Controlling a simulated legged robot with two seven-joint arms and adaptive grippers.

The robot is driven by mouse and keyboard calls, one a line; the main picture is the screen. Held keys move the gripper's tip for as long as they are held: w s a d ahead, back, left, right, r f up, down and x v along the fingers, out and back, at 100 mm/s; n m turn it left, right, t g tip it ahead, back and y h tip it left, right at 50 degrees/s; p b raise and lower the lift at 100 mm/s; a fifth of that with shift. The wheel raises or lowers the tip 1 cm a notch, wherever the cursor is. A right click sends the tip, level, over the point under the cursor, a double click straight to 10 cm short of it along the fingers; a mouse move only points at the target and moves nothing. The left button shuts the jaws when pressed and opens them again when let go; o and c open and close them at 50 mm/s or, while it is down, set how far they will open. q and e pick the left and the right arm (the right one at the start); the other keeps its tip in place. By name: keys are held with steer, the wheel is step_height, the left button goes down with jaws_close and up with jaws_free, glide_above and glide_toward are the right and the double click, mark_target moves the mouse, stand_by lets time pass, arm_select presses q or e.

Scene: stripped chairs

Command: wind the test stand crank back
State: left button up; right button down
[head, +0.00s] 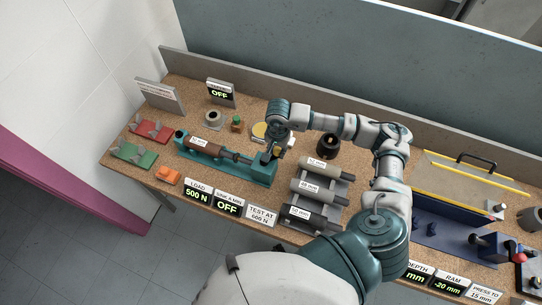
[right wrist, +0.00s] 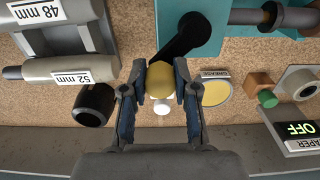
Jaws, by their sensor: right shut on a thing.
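The teal test stand (head: 258,176) lies along the left half of the bench with a brown cylinder (head: 206,147) in it. It also shows at the top of the right wrist view (right wrist: 240,42). Its dark crank arm (right wrist: 188,32) reaches down to a yellow-brown handle knob (right wrist: 161,79). My right gripper (head: 273,155) is at the stand's right end. In the right wrist view my right gripper (right wrist: 164,92) has its fingers closed on both sides of the knob. In the head view the gripper mostly hides the crank. My left gripper is not in view.
A load display (head: 197,193) reads 500 N; the display beside it (head: 229,204) reads OFF. Labelled grey cylinders (head: 318,188) lie right of the stand. A dark round pot (head: 327,146) and a yellow-topped grease tin (right wrist: 217,93) stand near the gripper. A back rail (head: 300,90) bounds the bench.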

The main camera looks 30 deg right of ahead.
steer(key=shift+w+d+f+n+b, duration=0.1)
steer(key=shift+w+f+n+b, duration=0.15)
steer(key=shift+n+b, duration=0.3)
steer(key=shift+w+n+b, duration=0.45)
steer(key=shift+n+b, duration=0.7)
steer(key=shift+w+r+n+b, duration=0.25)
steer(key=shift+n+b, duration=0.25)
steer(key=shift+n, duration=0.2)
